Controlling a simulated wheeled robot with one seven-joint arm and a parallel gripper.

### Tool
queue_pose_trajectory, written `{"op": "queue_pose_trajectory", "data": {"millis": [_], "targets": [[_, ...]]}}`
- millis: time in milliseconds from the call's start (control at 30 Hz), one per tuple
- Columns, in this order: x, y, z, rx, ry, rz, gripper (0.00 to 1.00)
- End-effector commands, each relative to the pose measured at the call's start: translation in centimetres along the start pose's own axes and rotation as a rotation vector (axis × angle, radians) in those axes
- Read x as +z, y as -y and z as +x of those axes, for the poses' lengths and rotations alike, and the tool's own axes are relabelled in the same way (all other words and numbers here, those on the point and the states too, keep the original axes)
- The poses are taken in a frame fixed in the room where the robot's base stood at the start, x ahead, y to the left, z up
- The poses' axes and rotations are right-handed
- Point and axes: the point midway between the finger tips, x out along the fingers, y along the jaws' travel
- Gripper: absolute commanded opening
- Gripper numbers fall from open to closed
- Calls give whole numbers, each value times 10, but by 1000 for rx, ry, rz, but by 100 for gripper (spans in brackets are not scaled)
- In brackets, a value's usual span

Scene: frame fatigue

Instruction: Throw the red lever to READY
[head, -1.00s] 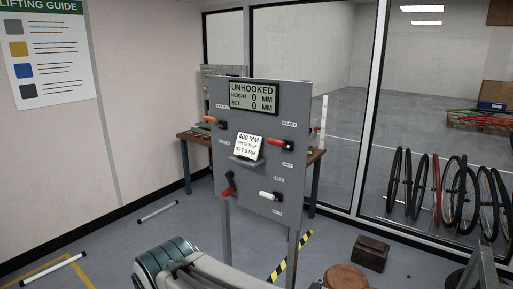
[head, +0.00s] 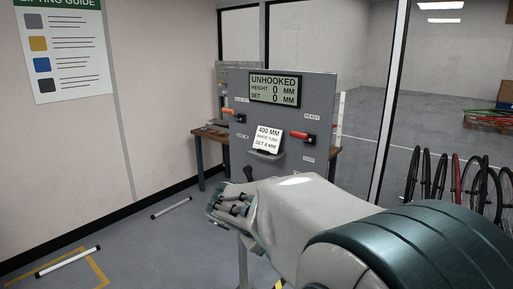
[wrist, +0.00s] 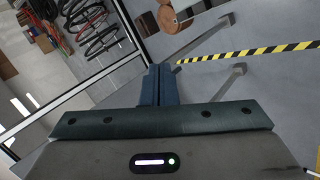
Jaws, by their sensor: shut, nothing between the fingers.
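The panel's display (head: 275,88) reads UNHOOKED, height 0 mm, set 0 mm. My gripper's fingers (wrist: 157,72) are shut together and empty in the wrist view, with floor beyond them. No lever shows in the wrist view.
An orange lever (head: 228,111) is at the panel's upper left. A white card (head: 267,139) stands on a small shelf mid-panel. A table (head: 201,134) is behind. Bicycle wheels (head: 440,180) stand at right. Striped tape (wrist: 250,51) lies on the floor. White tubes lie at left.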

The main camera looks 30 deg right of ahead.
Motion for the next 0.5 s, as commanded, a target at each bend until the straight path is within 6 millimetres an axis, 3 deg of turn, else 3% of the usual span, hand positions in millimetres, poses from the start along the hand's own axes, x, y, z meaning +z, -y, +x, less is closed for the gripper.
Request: {"op": "queue_pose_trajectory", "data": {"millis": [100, 300, 500], "targets": [[-34, -31, 27, 217, 7, -22, 0], [-103, -78, 48, 592, -63, -68, 0], [-175, -97, 52, 913, -208, -133, 0]]}}
